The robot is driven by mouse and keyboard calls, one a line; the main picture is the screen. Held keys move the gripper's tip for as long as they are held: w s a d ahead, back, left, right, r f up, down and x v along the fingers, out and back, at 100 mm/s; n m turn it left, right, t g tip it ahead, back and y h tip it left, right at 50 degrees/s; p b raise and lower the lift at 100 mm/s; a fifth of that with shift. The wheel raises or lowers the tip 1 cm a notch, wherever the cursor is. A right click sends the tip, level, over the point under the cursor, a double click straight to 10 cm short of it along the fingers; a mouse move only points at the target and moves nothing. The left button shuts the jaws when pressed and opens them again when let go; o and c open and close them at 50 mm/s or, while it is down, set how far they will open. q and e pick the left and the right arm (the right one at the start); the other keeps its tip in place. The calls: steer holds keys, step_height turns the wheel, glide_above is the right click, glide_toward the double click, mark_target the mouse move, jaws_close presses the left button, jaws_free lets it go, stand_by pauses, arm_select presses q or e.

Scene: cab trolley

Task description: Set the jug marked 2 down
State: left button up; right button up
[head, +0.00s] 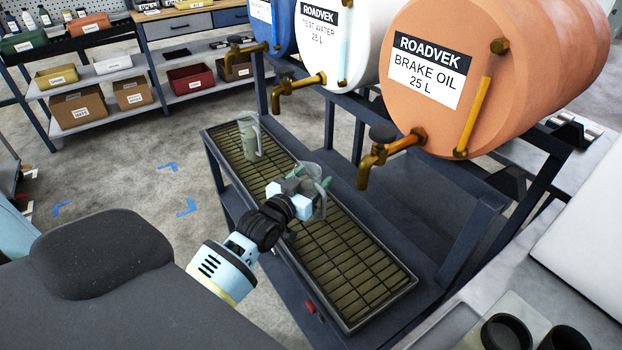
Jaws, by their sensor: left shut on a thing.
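My left gripper (291,191) is shut on a clear grey-green jug (317,178), with its light blue fingers at the jug's side. The held jug looks upright over the middle of the grated drip tray (375,311). I cannot tell whether its base touches the grate. A second similar jug (249,144) stands on the grate toward the tray's far end, apart from the gripper. No number is readable on either jug. My right gripper is out of view.
The orange brake oil drum (475,50) has a brass tap (372,168) right of the held jug. The white test water drum (335,60) and a blue drum (262,20) stand beyond it. The tray's near half is clear. Shelves with bins (190,80) stand at the back left.

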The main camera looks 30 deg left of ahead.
arm_select(q)
steer(key=shift+f, duration=0.15)
steer(key=o, duration=1)
steer(key=shift+o, duration=0.2)
steer(key=shift+s, duration=0.2)
steer(key=s, duration=1.1)
steer(key=shift+s, duration=0.35)
